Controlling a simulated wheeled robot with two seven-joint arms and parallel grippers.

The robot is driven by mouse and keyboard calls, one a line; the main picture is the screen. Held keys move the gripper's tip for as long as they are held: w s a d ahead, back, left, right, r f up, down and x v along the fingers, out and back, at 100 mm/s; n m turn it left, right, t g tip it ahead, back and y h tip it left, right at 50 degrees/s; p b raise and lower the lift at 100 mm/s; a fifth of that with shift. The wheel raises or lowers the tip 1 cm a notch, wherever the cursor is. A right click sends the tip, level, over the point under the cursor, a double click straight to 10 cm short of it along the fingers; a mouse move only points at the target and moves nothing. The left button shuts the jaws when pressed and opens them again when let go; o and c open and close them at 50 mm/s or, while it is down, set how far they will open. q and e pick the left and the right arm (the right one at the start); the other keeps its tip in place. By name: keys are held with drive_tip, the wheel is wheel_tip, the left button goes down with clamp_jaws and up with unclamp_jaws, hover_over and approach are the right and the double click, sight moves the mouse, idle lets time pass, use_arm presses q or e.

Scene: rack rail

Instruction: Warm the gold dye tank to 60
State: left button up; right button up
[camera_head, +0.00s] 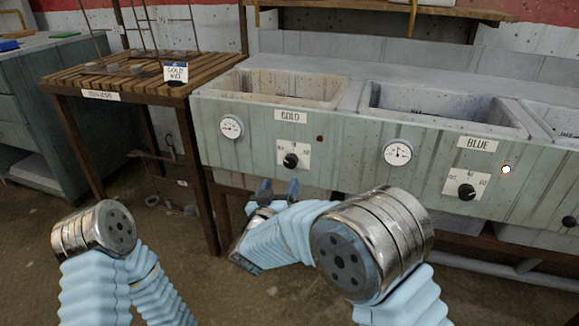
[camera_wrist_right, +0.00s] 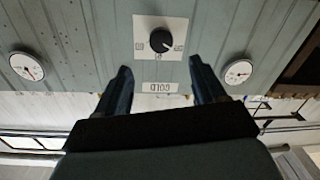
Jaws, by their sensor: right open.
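The gold tank (camera_head: 270,103) is the left basin in the pale green bench, with a GOLD label (camera_head: 291,116) on its front. Its black knob (camera_head: 290,161) sits on a white scale plate; the scale marks are too small to read surely. The knob also shows in the upside-down right wrist view (camera_wrist_right: 160,41). A round gauge (camera_head: 231,126) is left of it. My right gripper (camera_head: 279,187) is open and empty, just below the knob and apart from it. Its two fingers (camera_wrist_right: 159,72) point toward the panel, with the knob beyond the gap. My left gripper is out of view.
The blue tank (camera_head: 440,107) is to the right, with a BLUE label (camera_head: 478,143), its own knob (camera_head: 466,192) and gauge (camera_head: 397,152). A small dark red dot (camera_head: 320,139) is near the gold plate.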

sight(290, 164)
drive_tip(key=x, duration=1)
drive_tip(key=shift+w, duration=0.4)
drive_tip(key=shift+c, duration=0.3)
drive_tip(key=shift+f, duration=0.1)
drive_tip(key=c, duration=1)
